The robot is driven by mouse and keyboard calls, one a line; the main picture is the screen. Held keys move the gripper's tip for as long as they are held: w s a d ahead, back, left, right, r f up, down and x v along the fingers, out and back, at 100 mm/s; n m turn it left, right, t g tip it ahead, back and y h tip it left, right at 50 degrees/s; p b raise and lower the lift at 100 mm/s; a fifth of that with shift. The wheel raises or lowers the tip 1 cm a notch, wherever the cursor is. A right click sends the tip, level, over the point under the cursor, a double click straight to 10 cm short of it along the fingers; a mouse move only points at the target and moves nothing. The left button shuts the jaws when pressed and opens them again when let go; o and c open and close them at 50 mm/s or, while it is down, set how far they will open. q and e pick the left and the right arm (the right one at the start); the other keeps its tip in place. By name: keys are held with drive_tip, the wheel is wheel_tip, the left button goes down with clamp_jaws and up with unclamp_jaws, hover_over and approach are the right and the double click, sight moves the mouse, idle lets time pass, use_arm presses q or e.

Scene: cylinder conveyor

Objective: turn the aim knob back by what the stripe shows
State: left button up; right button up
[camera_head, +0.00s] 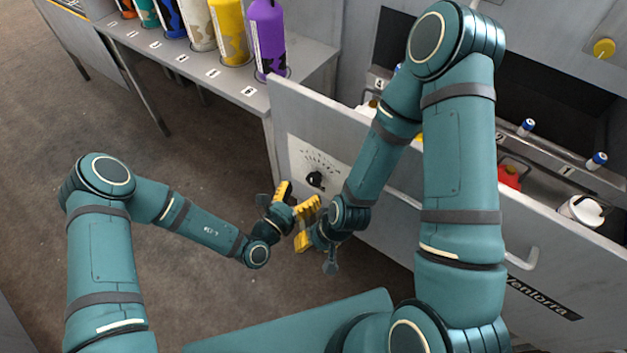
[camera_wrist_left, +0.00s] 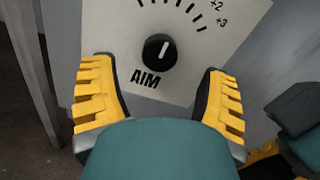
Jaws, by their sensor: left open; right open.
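The black aim knob (camera_head: 314,179) sits on a pale dial plate (camera_head: 297,172) on the grey front panel. In the left wrist view the knob (camera_wrist_left: 160,51) has a white pointer line tilted slightly right of straight up; AIM is printed below it, and tick marks with +2 and +3 at upper right. My left gripper (camera_head: 283,194) is open just in front of the plate; its yellow fingers (camera_wrist_left: 158,72) stand left and right of the knob, apart from it. My right gripper (camera_head: 306,222) is open and empty close beside the left one. The purple cylinder (camera_head: 267,35) bears a pale vertical stripe.
Several coloured cylinders, including a yellow one (camera_head: 229,30), stand on a grey numbered shelf (camera_head: 215,88) at upper left. Behind the panel, an open tray holds a red item (camera_head: 509,175) and a white container (camera_head: 582,210). The floor at left is clear.

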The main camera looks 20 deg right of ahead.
sight(311, 182)
use_arm(q)
drive_tip(key=shift+b+x, duration=0.4)
drive_tip(key=shift+x, duration=2.25)
drive_tip(key=c, duration=1.2)
